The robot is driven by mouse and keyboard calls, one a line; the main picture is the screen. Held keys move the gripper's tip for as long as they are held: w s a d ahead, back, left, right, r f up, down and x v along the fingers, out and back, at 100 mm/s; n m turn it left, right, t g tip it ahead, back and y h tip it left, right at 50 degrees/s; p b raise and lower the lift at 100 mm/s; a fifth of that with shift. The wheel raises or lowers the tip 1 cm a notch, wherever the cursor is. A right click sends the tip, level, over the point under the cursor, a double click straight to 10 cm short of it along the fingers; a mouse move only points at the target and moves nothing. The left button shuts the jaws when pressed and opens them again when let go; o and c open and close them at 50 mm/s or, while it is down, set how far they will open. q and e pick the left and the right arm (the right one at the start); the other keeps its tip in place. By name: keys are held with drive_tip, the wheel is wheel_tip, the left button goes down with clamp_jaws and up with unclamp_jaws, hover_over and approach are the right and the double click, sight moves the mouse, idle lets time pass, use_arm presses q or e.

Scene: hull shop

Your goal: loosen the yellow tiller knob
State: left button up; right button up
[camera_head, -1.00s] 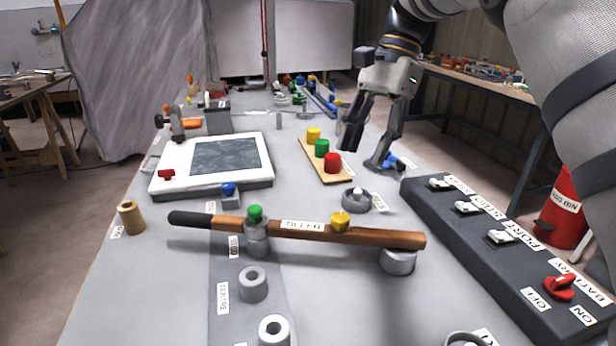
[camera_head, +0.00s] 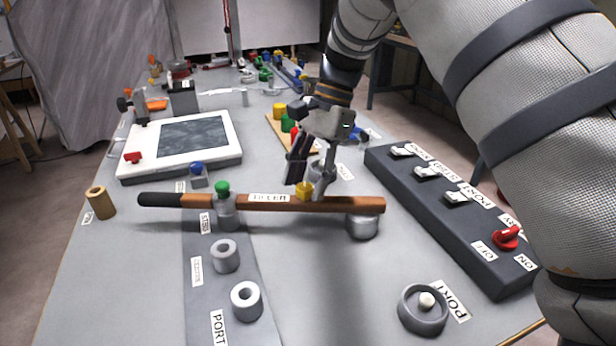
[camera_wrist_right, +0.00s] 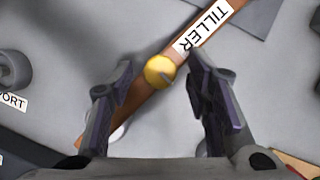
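The yellow tiller knob (camera_head: 304,190) sits on top of the wooden tiller (camera_head: 340,204), right of its TILLER label. In the right wrist view the knob (camera_wrist_right: 160,71) is round with a small pointer, and lies between and just beyond the fingertips. My right gripper (camera_head: 309,187) is open above the tiller, its two fingers on either side of the knob; it also shows in the wrist view (camera_wrist_right: 163,80). I cannot tell whether a finger touches the knob. The tiller has a black grip at its left end and a green knob (camera_head: 222,187) over a grey post. My left gripper is not in view.
A dark switch panel (camera_head: 440,210) with a red battery switch (camera_head: 506,238) stands to the right. A white-framed screen (camera_head: 128,165) is at the left. Grey sockets (camera_head: 225,256) lie in front of the tiller. A board with coloured buttons (camera_head: 275,128) is behind the gripper.

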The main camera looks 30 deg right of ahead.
clamp_jaws()
drive_tip(key=shift+n, duration=0.4)
drive_tip(key=n+g, duration=0.1)
drive_tip(key=n, duration=0.2)
drive_tip(key=shift+w+h, duration=0.2)
drive_tip(key=shift+h, duration=0.2)
drive_tip(key=n, duration=0.2)
drive_tip(key=n+g+h+b, duration=0.1)
drive_tip(key=n, duration=0.1)
drive_tip(key=shift+w+a+n+g, duration=0.1)
drive_tip(key=shift+a+n+g, duration=0.05)
drive_tip(key=shift+n+g, duration=0.15)
drive_tip(key=n, duration=0.2)
drive_tip(key=n+h, duration=0.1)
drive_tip(key=n, duration=0.1)
drive_tip(key=shift+a+n+g+h, duration=0.15)
drive_tip(key=shift+n+g+h, duration=0.15)
drive_tip(key=shift+g, duration=0.1)
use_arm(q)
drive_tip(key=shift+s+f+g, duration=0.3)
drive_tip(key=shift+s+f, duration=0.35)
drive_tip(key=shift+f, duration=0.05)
use_arm(e)
drive_tip(key=shift+a+n+h, duration=0.15)
drive_tip(key=shift+n+h, duration=0.65)
drive_tip(key=shift+n, duration=1.4)
